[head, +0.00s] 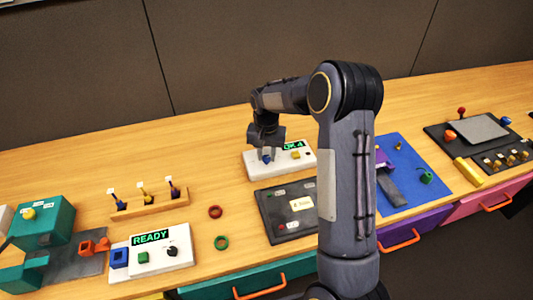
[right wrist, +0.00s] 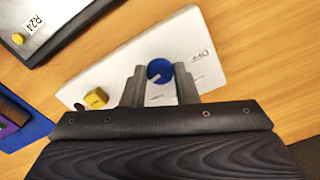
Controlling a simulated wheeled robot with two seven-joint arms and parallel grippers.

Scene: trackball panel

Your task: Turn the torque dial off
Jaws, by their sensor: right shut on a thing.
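A white panel (head: 281,170) with a lit green display (head: 293,146) stands at the back middle of the bench. It carries a blue dial (head: 267,159) and a yellow knob (head: 295,155). My right gripper (head: 265,152) is over the panel, shut on the blue dial. In the right wrist view the round blue dial (right wrist: 159,70), with a pale mark on its face, sits between the two grey fingers. The white panel (right wrist: 120,70) and yellow knob (right wrist: 96,98) also show there. I cannot read a torque label. My left gripper is out of view.
A dark panel (head: 270,215) lies in front of the white one. A second white panel with a READY display (head: 151,238) is at the front left. A blue mat (head: 405,172) is to the right.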

